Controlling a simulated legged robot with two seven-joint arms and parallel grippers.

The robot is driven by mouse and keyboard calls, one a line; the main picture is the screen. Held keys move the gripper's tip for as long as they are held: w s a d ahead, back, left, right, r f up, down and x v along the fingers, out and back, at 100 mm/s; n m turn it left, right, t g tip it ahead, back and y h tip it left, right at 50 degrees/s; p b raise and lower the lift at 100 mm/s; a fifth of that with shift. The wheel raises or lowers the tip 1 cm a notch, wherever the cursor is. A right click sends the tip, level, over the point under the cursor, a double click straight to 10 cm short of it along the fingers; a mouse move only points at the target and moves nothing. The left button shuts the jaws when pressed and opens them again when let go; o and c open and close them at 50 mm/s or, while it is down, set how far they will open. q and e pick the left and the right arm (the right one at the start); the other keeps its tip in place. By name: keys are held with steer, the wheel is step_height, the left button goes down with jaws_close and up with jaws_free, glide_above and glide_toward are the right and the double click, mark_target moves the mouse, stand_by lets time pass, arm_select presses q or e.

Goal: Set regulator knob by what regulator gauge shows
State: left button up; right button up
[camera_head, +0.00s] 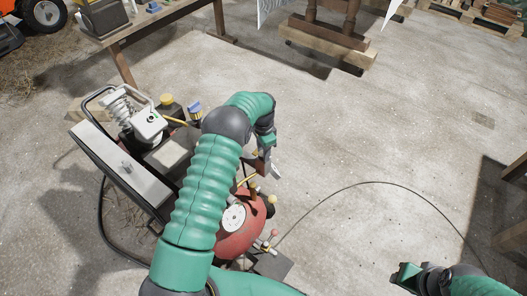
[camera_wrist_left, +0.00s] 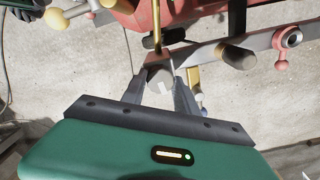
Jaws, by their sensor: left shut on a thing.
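My left gripper (camera_head: 272,172) reaches over the compressor's red tank (camera_head: 238,238) from above. In the left wrist view the left gripper (camera_wrist_left: 160,88) has its two fingers closed on a grey round regulator knob (camera_wrist_left: 160,78), which has a small pale mark. The knob sits below a grey metal bar with a brass pipe behind it. A white round face (camera_head: 233,217) shows on the red tank; I cannot tell whether it is the regulator gauge, and no reading is legible. My right gripper (camera_head: 405,276) is at the lower right, away from the compressor; its fingers are unclear.
A red ball-ended lever (camera_wrist_left: 281,63) and a ring fitting (camera_wrist_left: 291,38) sit right of the knob. A cream ball (camera_wrist_left: 56,20) is at the upper left. A dark hose (camera_head: 375,183) curves over the concrete floor. A wooden table (camera_head: 150,22) stands behind. The floor at right is mostly clear.

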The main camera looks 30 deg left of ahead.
arm_select(q)
jaws_close()
steer(key=shift+r, duration=0.1)
steer(key=shift+r+n+p, duration=0.1)
steer(key=shift+n+p, duration=0.9)
steer(key=shift+n, duration=0.2)
steer(key=n+p, duration=0.1)
steer(key=n, duration=0.2)
steer(key=shift+a+n+p, duration=0.1)
steer(key=shift+n+p, duration=0.3)
steer(key=shift+n, duration=0.6)
steer(key=shift+w, duration=0.1)
steer(key=o, duration=1)
jaws_free()
steer(key=shift+c, duration=0.2)
